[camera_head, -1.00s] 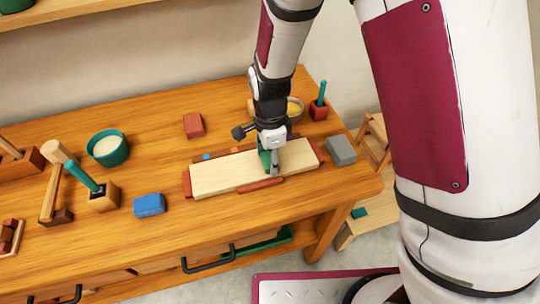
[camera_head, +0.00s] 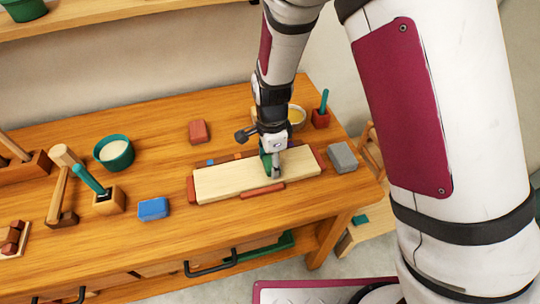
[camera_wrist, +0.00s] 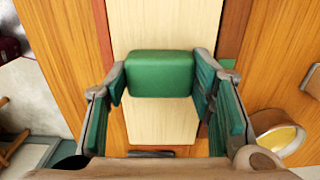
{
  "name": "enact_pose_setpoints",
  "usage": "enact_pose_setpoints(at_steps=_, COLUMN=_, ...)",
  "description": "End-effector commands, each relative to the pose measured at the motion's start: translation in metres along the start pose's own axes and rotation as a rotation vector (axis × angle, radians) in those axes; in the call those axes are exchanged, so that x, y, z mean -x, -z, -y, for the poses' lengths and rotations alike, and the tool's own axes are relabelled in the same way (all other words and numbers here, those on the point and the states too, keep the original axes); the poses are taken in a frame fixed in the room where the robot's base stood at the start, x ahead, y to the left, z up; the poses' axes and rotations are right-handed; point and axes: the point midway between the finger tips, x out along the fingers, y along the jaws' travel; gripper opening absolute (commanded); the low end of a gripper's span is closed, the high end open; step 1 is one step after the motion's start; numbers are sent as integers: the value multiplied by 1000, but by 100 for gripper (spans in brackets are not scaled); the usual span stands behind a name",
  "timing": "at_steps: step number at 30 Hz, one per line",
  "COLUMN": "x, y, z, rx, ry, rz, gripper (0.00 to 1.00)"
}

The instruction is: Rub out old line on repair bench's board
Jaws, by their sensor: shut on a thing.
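The board (camera_head: 228,180) is a pale wooden plank lying flat on the bench (camera_head: 95,235), with red-brown strips around it. My gripper (camera_head: 272,168) is over the right part of the board, pointing down. In the wrist view my gripper (camera_wrist: 160,82) is shut on a green block (camera_wrist: 160,66), one finger on each side. The block is at or just above the board (camera_wrist: 165,125); I cannot tell if it touches. A short dark strip (camera_wrist: 150,154) shows near the bottom of the wrist view; whether it is a drawn line is unclear. No line shows on the board in the head view.
A grey block (camera_head: 342,157) lies right of the board, a blue block (camera_head: 153,209) left, a reddish block (camera_head: 199,131) behind. A bowl with yellow contents (camera_head: 296,114) and a red holder (camera_head: 320,118) stand behind my gripper. A teal bowl (camera_head: 115,154) stands farther left.

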Motion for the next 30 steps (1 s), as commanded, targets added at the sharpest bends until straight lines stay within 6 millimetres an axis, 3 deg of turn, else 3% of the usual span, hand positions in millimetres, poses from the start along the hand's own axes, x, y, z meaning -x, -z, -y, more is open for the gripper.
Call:
enact_pose_setpoints(at_steps=8, x=-1, y=0, z=-12, rx=0, ry=0, rz=0, gripper=27)
enact_pose_setpoints(at_steps=24, x=-2, y=0, z=17, rx=0, ry=1, rz=-1, gripper=27)
enact_pose_setpoints(at_steps=30, x=-1, y=0, z=16, rx=0, ry=0, rz=-1, gripper=27)
